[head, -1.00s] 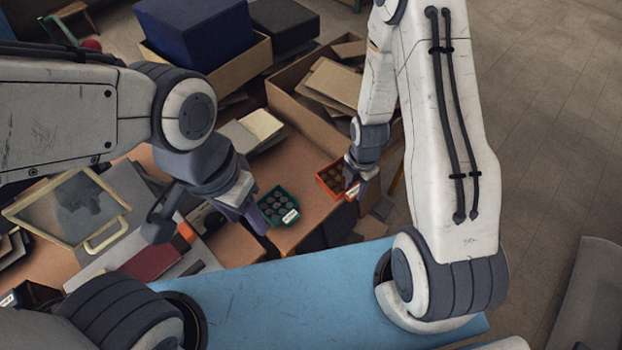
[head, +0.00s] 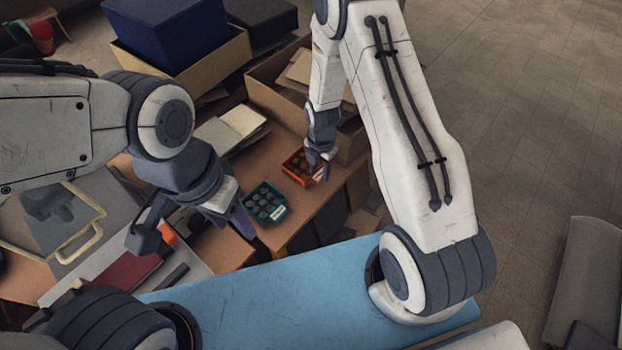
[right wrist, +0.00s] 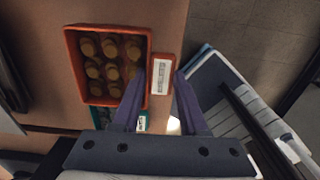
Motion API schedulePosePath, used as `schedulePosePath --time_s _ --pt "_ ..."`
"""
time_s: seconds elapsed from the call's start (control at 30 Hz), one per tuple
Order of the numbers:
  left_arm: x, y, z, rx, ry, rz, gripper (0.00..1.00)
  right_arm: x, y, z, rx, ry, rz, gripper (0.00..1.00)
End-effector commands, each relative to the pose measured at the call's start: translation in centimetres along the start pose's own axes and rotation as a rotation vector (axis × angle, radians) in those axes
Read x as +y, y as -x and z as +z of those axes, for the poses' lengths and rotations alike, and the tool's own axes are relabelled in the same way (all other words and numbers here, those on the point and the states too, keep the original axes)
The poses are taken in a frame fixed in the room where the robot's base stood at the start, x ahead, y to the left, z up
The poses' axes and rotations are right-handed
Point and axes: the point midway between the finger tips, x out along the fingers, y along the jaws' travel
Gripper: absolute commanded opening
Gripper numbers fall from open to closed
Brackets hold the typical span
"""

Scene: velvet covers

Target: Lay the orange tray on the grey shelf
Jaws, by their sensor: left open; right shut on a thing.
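The orange tray (head: 293,168), with several brown round pieces in it, is at the table's right part in the head view. My right gripper (head: 319,168) is shut on its labelled end tab; in the right wrist view the fingers stand either side of that tab, and the tray (right wrist: 68,75) extends to the left. I cannot tell whether the tray touches the table. My left gripper (head: 190,232) is open and empty, left of the teal tray. A grey flat surface (head: 112,190) at the left may be the grey shelf; my left arm partly hides it.
A teal tray (head: 265,203) of dark round pieces sits close to the orange tray. Behind stand cardboard boxes (head: 270,98) and a dark blue box (head: 170,30). A cream-framed panel (head: 50,215) and a red book (head: 125,268) lie at the left.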

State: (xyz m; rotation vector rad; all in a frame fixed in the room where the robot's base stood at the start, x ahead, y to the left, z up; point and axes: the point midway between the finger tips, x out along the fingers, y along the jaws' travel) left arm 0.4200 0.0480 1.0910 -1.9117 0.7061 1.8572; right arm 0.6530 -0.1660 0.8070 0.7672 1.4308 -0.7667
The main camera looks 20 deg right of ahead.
Motion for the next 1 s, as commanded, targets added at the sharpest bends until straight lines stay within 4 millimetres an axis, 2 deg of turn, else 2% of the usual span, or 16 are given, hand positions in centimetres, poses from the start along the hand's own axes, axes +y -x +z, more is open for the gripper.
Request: schedulePosePath --time_s 0.03,0.23,0.37,0.57,0.83,1.0 --pt "-0.1 -1.2 0.1 0.0 0.0 0.0 0.5 1.1 -1.2 0.1 -0.001 0.001 0.002 0.0" --pt "-0.1 -2.1 0.1 0.0 0.0 0.0 0.5 3.1 -2.0 0.2 0.0 -0.001 0.0 0.0" --pt "-0.2 -2.8 0.1 0.0 0.0 0.0 0.5 3.2 -2.8 0.2 0.001 -0.002 -0.002 0.0" --pt "-0.3 -4.9 0.2 0.0 0.0 0.0 0.5 3.1 -5.6 0.2 0.001 -0.002 -0.001 0.0" --pt "-0.3 -4.7 0.2 0.0 0.0 0.0 0.5 3.2 -5.4 0.2 0.0 -0.002 0.0 0.0" --pt "-0.4 -5.1 0.3 0.0 0.0 0.0 0.5 3.1 -6.0 0.2 0.0 -0.002 0.0 0.0"
